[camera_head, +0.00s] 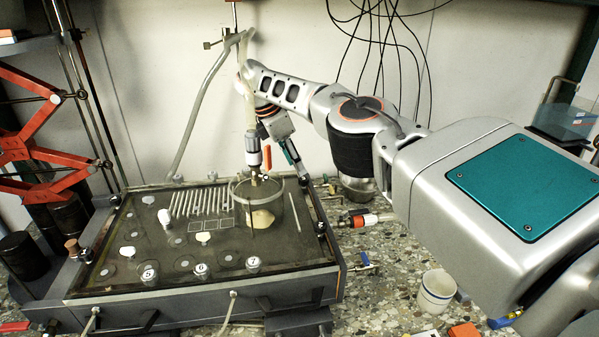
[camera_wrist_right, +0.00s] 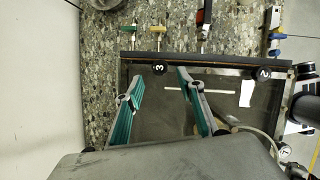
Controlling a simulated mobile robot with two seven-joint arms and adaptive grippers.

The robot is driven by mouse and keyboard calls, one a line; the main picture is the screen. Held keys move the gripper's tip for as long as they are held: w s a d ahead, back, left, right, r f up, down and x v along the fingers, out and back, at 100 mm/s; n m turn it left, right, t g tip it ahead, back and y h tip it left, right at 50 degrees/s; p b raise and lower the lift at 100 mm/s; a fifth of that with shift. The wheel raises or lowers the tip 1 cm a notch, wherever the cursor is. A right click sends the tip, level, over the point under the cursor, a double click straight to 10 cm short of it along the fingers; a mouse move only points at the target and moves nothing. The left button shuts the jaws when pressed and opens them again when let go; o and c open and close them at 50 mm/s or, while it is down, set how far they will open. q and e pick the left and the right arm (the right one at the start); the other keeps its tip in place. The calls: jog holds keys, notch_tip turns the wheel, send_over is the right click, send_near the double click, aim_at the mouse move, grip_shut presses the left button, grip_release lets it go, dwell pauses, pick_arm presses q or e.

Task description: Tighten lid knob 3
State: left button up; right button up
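Knob 3 (camera_wrist_right: 159,69) is a small dark round knob with a white number, on the tank lid's edge near a corner. In the head view it appears to be the dark knob (camera_head: 304,181) at the lid's back right corner. My right gripper (camera_wrist_right: 158,80) is open, its two teal-sided fingers well apart. Knob 3 shows between and just beyond the fingertips, apart from both; the height gap cannot be told. In the head view this gripper (camera_head: 297,162) points down over that corner. The glass-topped tank (camera_head: 130,285) stands on the bench. My left gripper is not in view.
Valves, one red-handled (camera_head: 365,220), project beside the tank. A white cup (camera_head: 435,290) stands on the speckled bench.

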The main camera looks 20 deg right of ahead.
jog(key=shift+v, duration=1.2)
jog(key=shift+s+f, duration=0.1)
